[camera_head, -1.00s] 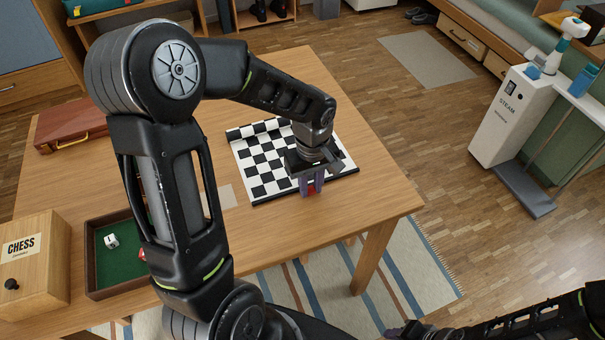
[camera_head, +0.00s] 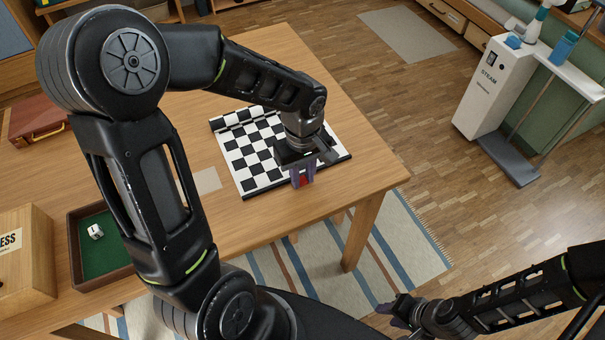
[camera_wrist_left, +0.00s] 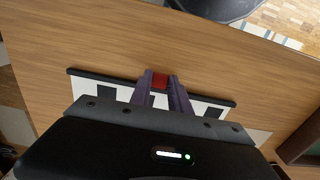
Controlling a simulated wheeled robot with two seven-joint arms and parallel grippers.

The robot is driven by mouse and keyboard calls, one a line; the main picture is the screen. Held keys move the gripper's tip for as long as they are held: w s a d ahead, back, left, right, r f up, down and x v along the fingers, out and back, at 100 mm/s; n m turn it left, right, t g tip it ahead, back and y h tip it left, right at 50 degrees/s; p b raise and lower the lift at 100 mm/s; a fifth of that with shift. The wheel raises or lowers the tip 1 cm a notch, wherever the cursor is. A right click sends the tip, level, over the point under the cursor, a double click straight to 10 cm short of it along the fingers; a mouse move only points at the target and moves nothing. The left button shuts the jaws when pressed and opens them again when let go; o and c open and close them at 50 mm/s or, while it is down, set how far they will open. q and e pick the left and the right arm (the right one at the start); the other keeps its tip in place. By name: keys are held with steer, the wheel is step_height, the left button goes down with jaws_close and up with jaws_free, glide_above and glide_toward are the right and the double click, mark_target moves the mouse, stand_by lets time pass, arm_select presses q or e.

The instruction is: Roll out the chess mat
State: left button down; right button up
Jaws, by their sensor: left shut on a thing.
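The black-and-white chess mat (camera_head: 257,160) lies on the wooden table, mostly flat, with its far edge still curled in a roll (camera_head: 243,118). Its near black edge also shows in the left wrist view (camera_wrist_left: 100,75). My left gripper (camera_head: 303,180) is at the middle of the near edge, its purple fingers shut on a small red piece (camera_wrist_left: 160,81) there. My left wrist hides part of the mat's right side. My right gripper (camera_head: 394,314) is low at the right, off the table and far from the mat; its finger gap is unclear.
A brown case (camera_head: 35,122) is at the table's far left. A green-lined tray (camera_head: 75,250) with a white die and a wooden chess box (camera_head: 25,262) are at the near left. A pale card (camera_head: 207,180) lies left of the mat. Table right of the mat is clear.

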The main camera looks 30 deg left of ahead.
mark_target(302, 181)
stand_by(0.4)
arm_select(q)
steer(key=c, duration=1.2)
jaws_free()
steer(key=shift+r, duration=0.1)
steer(key=shift+r, duration=3.8)
steer(key=shift+c, duration=0.3)
